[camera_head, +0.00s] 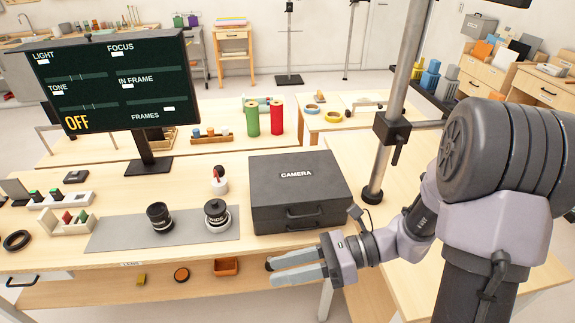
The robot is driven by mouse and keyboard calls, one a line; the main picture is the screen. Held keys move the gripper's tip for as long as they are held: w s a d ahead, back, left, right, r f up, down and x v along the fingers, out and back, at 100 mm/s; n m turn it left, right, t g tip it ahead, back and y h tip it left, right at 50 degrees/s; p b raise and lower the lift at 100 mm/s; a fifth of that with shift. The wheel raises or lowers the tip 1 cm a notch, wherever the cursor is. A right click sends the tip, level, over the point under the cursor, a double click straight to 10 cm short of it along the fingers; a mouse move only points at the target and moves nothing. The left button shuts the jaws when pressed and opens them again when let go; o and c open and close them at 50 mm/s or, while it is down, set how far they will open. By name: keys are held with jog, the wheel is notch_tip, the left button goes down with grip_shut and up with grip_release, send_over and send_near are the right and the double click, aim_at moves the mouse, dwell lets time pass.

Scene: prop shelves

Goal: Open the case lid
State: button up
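The dark grey case (305,206), with "CAMERA" on its lid (295,174), stands on the wooden table near its front edge. Its lid is closed, and handles show on its front face. My gripper (272,273) is in front of and below the case, just off the table's front edge, pointing left.
A metal pole on a clamp stand (372,194) rises right of the case. A monitor (115,84) reading "OFF" stands behind. An orange tray (226,267) sits on the lower shelf.

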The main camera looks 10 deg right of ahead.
jog(key=w+d+f+m+t+h+p, duration=0.1)
jog(key=w+d+f+m+t+h, duration=0.3)
jog(key=d+f+m+t, duration=0.7)
jog(key=w+d+f+m+t+h, duration=0.4)
jog(key=w+d+f+m+t, duration=0.25)
jog(key=m, duration=0.85)
jog(key=a+b+x, duration=0.1)
jog(key=b+x, duration=0.1)
jog(key=x, duration=1.3)
jog(key=shift+w+a+f+t, duration=0.15)
jog(key=shift+a+f+t, duration=0.1)
jog(key=shift+f+t, duration=0.1)
grip_shut()
